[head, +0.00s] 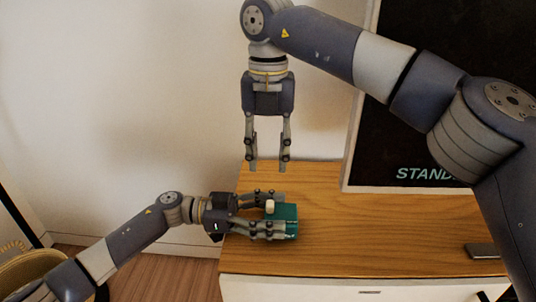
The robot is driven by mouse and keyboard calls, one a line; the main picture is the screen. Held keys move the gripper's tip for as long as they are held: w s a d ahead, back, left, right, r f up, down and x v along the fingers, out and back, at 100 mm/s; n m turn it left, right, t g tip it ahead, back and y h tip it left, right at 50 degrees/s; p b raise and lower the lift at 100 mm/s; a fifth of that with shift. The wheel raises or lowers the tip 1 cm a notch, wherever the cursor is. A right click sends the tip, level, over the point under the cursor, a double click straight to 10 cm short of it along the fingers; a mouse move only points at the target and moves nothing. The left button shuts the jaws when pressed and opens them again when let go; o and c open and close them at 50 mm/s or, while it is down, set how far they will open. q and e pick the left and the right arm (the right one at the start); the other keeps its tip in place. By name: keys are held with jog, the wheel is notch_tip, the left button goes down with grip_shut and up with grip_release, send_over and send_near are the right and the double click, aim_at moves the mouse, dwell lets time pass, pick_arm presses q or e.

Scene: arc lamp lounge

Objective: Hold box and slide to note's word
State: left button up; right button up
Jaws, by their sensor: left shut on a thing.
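A small teal box (289,211) sits at the left end of the wooden cabinet top. A cream knob (270,206) stands up from its upper side. My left gripper (281,213) reaches in from the left and is shut on the box, with its fingers along two sides and hiding part of it. My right gripper (268,168) hangs above and behind the box, pointing down, open and empty, apart from the knob. I cannot make out a note. Any marks on the box are too small to read.
A dark panel in a pale frame (352,135) stands at the back right; its teal letters read "STAND", the rest hidden by my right arm. A flat dark object (482,251) lies at the right of the wooden cabinet top (380,240). A woven basket (30,272) is at lower left.

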pick_arm(q)
jog(key=o, duration=1.4)
jog(key=shift+c, duration=0.2)
jog(key=shift+a, duration=0.1)
